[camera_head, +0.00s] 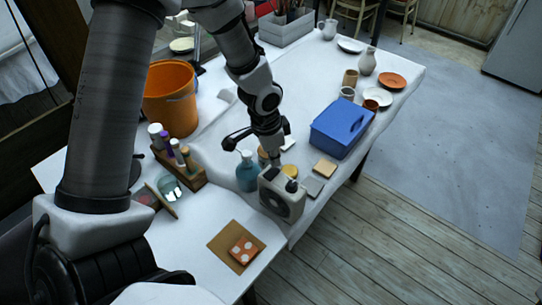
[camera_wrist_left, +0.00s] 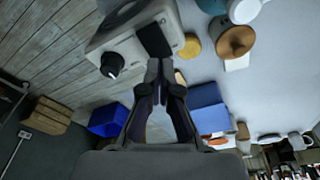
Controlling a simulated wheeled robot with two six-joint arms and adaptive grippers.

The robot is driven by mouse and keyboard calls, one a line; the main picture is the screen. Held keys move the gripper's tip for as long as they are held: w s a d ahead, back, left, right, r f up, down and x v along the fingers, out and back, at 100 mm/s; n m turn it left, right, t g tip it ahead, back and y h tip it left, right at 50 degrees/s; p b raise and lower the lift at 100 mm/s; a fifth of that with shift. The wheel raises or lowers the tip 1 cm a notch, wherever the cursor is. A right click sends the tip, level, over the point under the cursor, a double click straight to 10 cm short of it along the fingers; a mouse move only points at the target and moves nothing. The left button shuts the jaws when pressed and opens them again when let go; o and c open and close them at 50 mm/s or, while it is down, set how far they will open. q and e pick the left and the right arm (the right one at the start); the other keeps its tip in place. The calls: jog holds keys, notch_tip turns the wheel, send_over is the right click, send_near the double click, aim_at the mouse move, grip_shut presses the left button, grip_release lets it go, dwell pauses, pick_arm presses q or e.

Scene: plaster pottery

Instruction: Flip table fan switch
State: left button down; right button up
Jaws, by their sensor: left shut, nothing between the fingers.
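The table fan (camera_head: 282,199) is a pale box with a round dark grille on its front, standing near the table's front edge. In the left wrist view, the fan (camera_wrist_left: 103,38) shows at the top, with a round black knob (camera_wrist_left: 112,65) and a black rectangular switch (camera_wrist_left: 154,41) on one face. My left gripper (camera_head: 275,161) points down just above the back part of the fan. In the left wrist view its shut, empty fingers (camera_wrist_left: 159,70) end close to the black switch; whether they touch it I cannot tell. My right gripper is not in view.
A blue-green bottle (camera_head: 247,172) stands close on the fan's left. A wooden rack of bottles (camera_head: 190,174) and an orange bucket (camera_head: 170,98) are farther left. A blue box (camera_head: 343,127) stands right of the gripper. Small flat blocks (camera_head: 325,168) lie right of the fan.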

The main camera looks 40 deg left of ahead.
aim_at(274, 170)
pick_arm(q)
jog(key=shift+f+b, duration=0.95)
jog(key=shift+f, duration=0.2)
dwell(0.5)
notch_tip(274, 170, up, 7)
jog(key=p, duration=0.7)
jog(key=shift+r, duration=0.1)
dwell(0.4)
